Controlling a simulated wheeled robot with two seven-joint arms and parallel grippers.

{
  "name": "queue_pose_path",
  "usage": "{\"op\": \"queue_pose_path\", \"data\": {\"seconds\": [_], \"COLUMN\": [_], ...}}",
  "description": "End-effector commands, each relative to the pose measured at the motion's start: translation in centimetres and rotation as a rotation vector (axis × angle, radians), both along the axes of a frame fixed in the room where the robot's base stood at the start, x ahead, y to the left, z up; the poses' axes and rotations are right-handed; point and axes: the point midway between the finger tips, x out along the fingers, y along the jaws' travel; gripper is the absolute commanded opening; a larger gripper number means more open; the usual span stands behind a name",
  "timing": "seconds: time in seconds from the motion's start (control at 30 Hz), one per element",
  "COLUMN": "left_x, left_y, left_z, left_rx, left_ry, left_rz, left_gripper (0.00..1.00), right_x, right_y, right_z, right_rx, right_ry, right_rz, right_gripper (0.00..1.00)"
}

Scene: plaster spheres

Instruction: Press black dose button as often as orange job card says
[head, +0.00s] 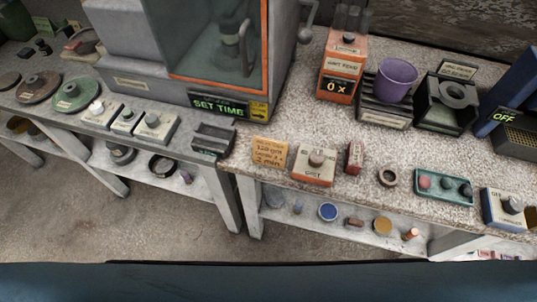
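The orange job card (270,153) lies at the front edge of the right bench. Its print is small; "120 grit" and "2 min" seem readable, the dose line is too blurred to tell. A purple cup (396,80) stands on a dark ribbed stand (384,113) to the right of the dispenser. Neither of my grippers is in view.
A grey machine with an orange-framed window (220,40) shows "SET TIME" (219,106). A box with a round knob (315,163), a red block (355,156), a ring (387,176) and a green tray (443,187) line the front. The speckled bench before the dispenser is clear.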

Motion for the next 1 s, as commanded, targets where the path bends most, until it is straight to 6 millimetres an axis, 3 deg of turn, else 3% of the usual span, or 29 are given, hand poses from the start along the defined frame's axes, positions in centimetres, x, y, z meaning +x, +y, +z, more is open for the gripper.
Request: {"op": "queue_pose_path", "data": {"seconds": [0.1,0.5,1.0], "left_x": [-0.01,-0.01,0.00], "left_y": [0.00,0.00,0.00], "left_z": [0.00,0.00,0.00], "left_rx": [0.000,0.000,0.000], "left_ry": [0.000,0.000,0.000], "left_rz": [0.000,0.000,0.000], "left_gripper": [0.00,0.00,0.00], "right_x": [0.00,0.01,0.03], "right_y": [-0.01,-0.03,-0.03], "right_z": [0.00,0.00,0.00], "right_rx": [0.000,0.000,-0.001], "right_ry": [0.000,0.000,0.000], "right_rz": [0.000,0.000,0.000], "right_gripper": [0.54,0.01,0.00]}}
